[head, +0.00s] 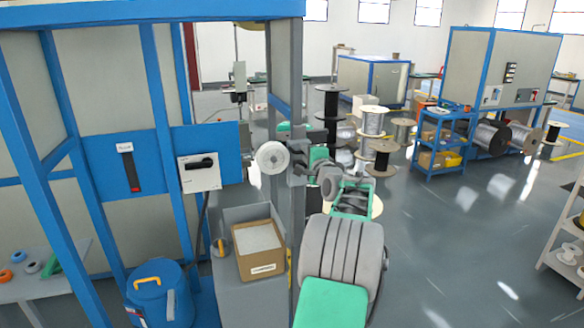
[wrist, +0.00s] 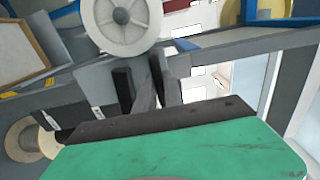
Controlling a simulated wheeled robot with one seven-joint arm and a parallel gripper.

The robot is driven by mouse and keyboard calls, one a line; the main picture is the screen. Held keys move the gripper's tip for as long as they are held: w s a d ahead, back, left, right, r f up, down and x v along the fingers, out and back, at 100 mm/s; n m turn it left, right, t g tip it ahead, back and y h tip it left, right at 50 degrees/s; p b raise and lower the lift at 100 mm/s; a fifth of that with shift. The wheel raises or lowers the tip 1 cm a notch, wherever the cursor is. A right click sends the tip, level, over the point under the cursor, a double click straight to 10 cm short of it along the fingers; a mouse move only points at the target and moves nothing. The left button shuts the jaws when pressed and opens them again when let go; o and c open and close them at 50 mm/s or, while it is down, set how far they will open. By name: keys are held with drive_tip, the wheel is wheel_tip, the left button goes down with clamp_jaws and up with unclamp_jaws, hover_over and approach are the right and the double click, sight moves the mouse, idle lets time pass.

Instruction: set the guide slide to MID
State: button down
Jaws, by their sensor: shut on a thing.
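My gripper (head: 304,168) reaches the grey upright post from the right in the head view, just right of the white guide wheel (head: 272,157). In the wrist view the dark fingers of my gripper (wrist: 143,82) are shut on a grey tab (wrist: 142,88), which looks like part of the guide slide. The white wheel (wrist: 121,16) is close above the fingers there. The labels are too small to read, so the slide's position cannot be told.
A blue-framed cabinet with a switch box (head: 199,172) stands left of the post. An open cardboard box (head: 258,249) sits on a grey stand below, beside a blue drum (head: 160,293). Several cable spools and a blue cart (head: 441,139) stand behind.

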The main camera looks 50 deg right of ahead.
drive_tip(key=shift+f, duration=0.1)
wheel_tip(320, 180, down, 15)
drive_tip(key=b, duration=1.1)
drive_tip(key=c, duration=1.3)
unclamp_jaws()
drive_tip(key=shift+r, duration=0.2)
drive_tip(key=b+v, duration=0.3)
drive_tip(key=v, duration=0.5)
idle(0.4)
